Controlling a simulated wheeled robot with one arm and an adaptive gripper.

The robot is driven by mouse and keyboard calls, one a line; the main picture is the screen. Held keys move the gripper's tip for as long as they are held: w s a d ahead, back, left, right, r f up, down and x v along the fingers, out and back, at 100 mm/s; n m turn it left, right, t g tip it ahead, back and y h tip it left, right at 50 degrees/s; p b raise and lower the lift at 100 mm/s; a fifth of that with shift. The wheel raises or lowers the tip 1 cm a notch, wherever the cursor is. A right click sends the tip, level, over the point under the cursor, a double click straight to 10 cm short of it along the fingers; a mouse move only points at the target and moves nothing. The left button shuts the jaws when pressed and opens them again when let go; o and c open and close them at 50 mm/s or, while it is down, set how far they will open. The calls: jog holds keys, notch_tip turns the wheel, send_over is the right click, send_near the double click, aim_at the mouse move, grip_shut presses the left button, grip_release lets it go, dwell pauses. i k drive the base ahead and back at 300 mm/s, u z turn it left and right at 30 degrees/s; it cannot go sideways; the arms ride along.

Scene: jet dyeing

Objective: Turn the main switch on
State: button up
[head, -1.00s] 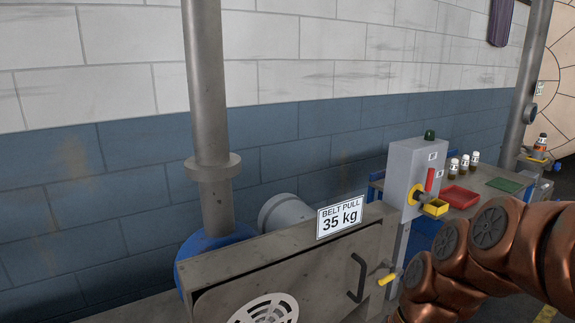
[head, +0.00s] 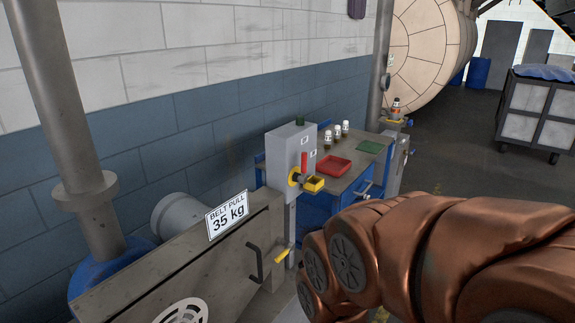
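A grey switch box (head: 285,150) stands on a post at the right end of the machine housing. On its front are a red lever handle (head: 304,162), pointing upright, and a yellow round base with a dark knob (head: 294,177). A small yellow tray-like part (head: 314,184) sticks out beside the knob. A dark green lamp (head: 299,120) tops the box. My copper-coloured arm fills the lower right. My gripper is out of view, so its state does not show.
The housing carries a "BELT PULL 35 kg" sign (head: 227,214), a black handle (head: 255,262) and a yellow lever (head: 284,255). Behind the box, a table holds a red tray (head: 335,166), several bottles and a green mat (head: 370,147). A wheeled cart (head: 538,115) stands on open floor at right.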

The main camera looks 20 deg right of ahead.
aim_at(303, 180)
jog(key=z, duration=1.1)
jog(key=k, duration=0.75)
jog(key=u, duration=1)
jog(key=i, duration=0.5)
jog(key=u, duration=0.1)
